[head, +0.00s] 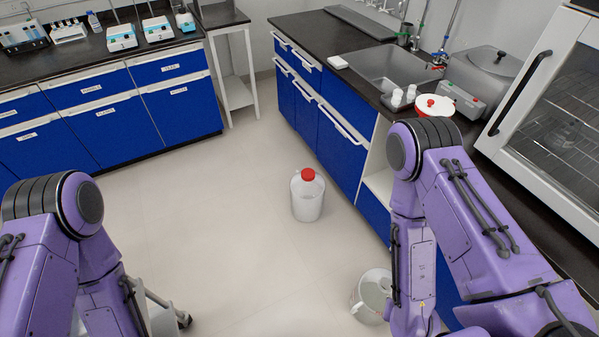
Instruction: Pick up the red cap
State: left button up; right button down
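A red cap (308,174) sits on top of a white translucent jug (307,199), which stands upright on the floor near the middle of the head view. A second red item (432,102) shows in a round white dish or lid on the right counter; its exact shape is partly hidden by my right arm. A second translucent container (371,295) stands on the floor at the lower right, with its top seemingly open. My purple arms come in at both sides and run down out of the picture. Neither gripper is in view.
A right counter (294,29) with blue cabinets holds a sink (372,70), small white bottles, a grey bath and a glass-fronted oven (566,108). A left bench (95,55) carries several instruments. A small side table (222,14) stands behind.

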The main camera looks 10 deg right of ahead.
aim_at(307, 174)
jog(key=i, duration=2.35)
jog(key=z, duration=1.8)
